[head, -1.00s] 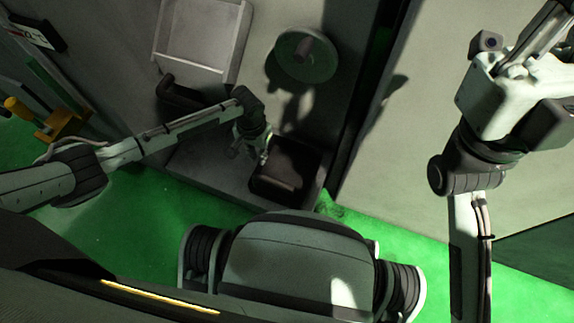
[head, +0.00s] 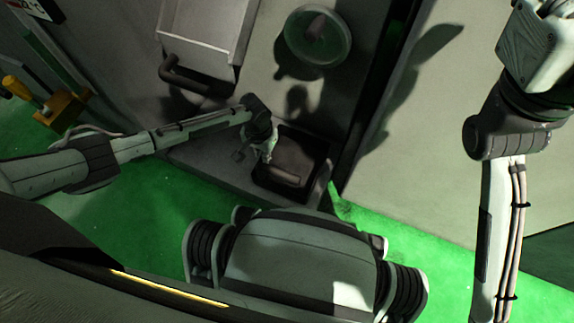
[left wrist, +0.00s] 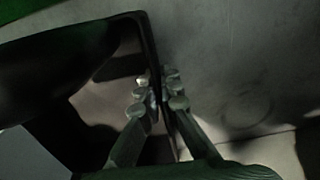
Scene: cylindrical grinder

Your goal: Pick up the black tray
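The black tray (head: 318,158) is a shallow, open box with a dark handle-like bar on its near side. It sits on the grey machine surface near the front edge. My left gripper (head: 253,153) is at the tray's left side. In the left wrist view the black tray (left wrist: 108,68) fills the left part. My left gripper (left wrist: 157,90) has one finger inside and one outside the rim, both close against the wall, and looks shut on it. The tray's underside is hidden. My right arm stands at the right; its gripper is outside the view.
A grey open bin with a dark handle (head: 200,82) lies behind the tray to the left. A round greenish disc (head: 318,37) stands behind it. A yellow-handled part (head: 15,87) is at far left. A grey panel (head: 425,140) lies to the right; the floor (head: 135,225) is green.

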